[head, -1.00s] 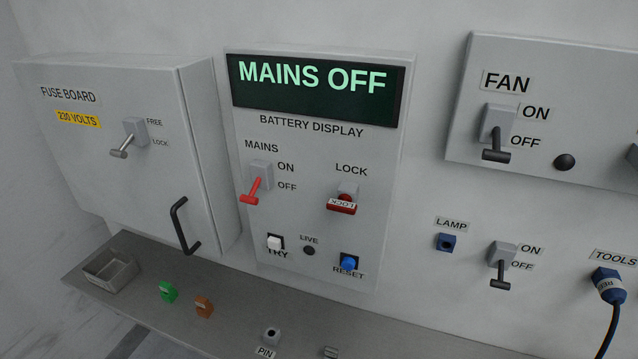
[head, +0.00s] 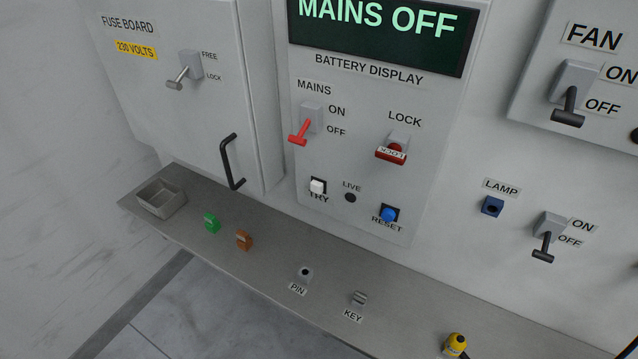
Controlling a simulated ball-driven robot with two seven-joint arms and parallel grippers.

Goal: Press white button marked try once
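The white button (head: 317,186) marked TRY sits low on the left of the middle panel (head: 350,155). Nothing touches it. The panel's display (head: 380,32) reads MAINS OFF, partly cut at the top edge. The red mains lever (head: 301,131) hangs at the OFF side. A dark round LIVE lamp (head: 350,198) and a blue RESET button (head: 389,214) are right of the white button. A red lock piece (head: 391,155) sits above RESET. Neither of my grippers shows in the head view.
The fuse board (head: 215,120) with a black handle (head: 230,162) stands left. On the shelf below (head: 215,265) are a metal tray (head: 161,213), a green piece (head: 212,223), a brown piece (head: 244,240), the PIN and KEY holders and a yellow piece (head: 456,343). LAMP and FAN switches are right.

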